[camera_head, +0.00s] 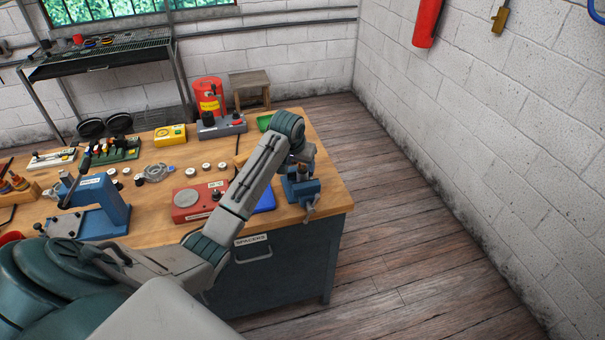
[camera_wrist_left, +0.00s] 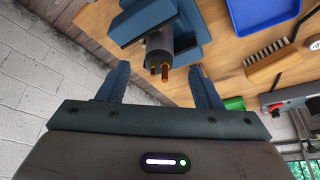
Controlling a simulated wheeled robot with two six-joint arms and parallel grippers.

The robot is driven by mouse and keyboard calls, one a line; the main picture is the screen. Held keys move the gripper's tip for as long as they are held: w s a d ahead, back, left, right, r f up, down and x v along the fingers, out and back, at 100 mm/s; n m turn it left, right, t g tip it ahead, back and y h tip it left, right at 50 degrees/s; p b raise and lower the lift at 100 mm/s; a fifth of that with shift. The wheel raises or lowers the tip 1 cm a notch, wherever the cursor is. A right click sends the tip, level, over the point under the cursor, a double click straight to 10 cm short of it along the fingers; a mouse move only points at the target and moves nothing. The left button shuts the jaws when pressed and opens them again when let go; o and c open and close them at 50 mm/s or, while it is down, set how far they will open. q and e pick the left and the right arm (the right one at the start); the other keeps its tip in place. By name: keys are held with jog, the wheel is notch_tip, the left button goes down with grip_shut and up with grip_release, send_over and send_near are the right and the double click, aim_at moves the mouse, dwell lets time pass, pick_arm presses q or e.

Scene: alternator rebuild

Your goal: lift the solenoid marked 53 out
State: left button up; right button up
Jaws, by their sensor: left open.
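A grey cylindrical solenoid (camera_wrist_left: 160,47) with copper-coloured terminals is held in a blue bench vise (camera_wrist_left: 186,18) in the left wrist view. No number can be read on it. The vise (camera_head: 301,188) also shows at the right end of the workbench in the head view, where my left arm partly covers it and I cannot make out the solenoid. My left gripper (camera_wrist_left: 158,72) is open, its two fingers spread to either side of the solenoid's terminal end, with a gap on both sides. My right gripper is in neither view.
A wooden brush (camera_wrist_left: 272,66) lies near the vise. Bare floor and a white wall lie to the right.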

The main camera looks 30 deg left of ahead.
aim_at(302, 169)
pick_arm(q)
jog(key=p+x, duration=0.1)
jog(key=x, duration=0.2)
jog(key=shift+p, duration=0.35)
jog(key=shift+w+f, duration=0.25)
jog(key=shift+f, duration=0.25)
jog(key=shift+r, duration=0.1)
grip_shut()
